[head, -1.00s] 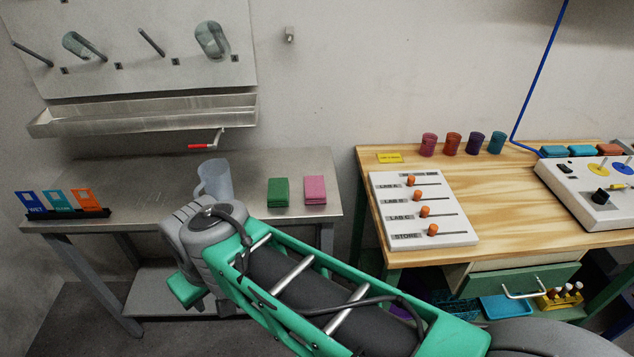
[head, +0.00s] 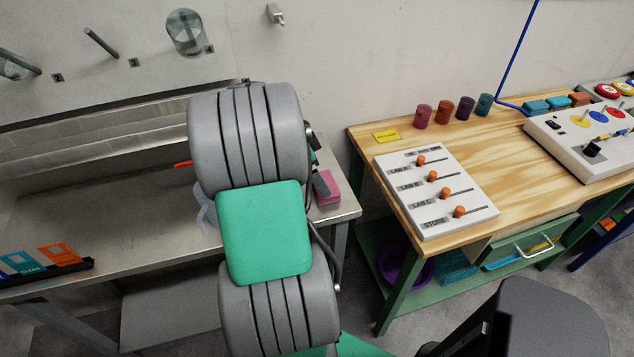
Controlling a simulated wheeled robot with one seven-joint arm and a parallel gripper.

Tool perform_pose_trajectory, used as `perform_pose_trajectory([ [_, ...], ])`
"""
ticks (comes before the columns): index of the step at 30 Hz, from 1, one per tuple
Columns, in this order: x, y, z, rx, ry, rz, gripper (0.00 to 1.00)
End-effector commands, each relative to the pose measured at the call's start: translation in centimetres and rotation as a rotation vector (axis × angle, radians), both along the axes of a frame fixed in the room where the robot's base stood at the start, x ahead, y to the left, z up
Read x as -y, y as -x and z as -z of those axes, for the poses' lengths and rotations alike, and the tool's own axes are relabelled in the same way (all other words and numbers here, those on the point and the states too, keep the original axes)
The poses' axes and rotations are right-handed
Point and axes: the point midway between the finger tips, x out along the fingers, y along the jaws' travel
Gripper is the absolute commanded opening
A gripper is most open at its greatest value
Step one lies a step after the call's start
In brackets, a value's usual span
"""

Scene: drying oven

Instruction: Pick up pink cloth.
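The pink cloth (head: 328,192) lies folded near the right end of the metal table (head: 130,215). My arm covers its left side. My gripper is mostly hidden behind my grey and green arm links. A small dark grey part that may belong to it (head: 320,184) shows just left of the pink cloth. I cannot tell whether it touches the cloth or whether the fingers are open.
The clear jug (head: 203,212) on the metal table is mostly hidden by my arm. A coloured card rack (head: 45,265) stands at the left. A wooden bench with a slider panel (head: 435,190) and several cups (head: 444,111) stands right, across a gap.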

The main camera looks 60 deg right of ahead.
Motion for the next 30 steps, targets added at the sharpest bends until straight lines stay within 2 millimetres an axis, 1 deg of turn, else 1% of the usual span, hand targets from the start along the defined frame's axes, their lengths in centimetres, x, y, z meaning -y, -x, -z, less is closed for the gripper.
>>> perform_pose_trajectory([
  [5, 0.7, 1.3, 2.5, -0.003, -0.006, 0.0, 1.0],
  [6, 0.9, 1.5, 3.3, -0.002, -0.004, 0.0, 1.0],
  [9, 1.2, 1.6, 4.4, 0.0, -0.003, -0.006, 1.0],
  [16, 1.2, 1.5, 4.6, 0.002, -0.001, -0.01, 1.0],
  [30, 1.2, 1.4, 4.6, 0.001, -0.001, -0.011, 0.62],
])
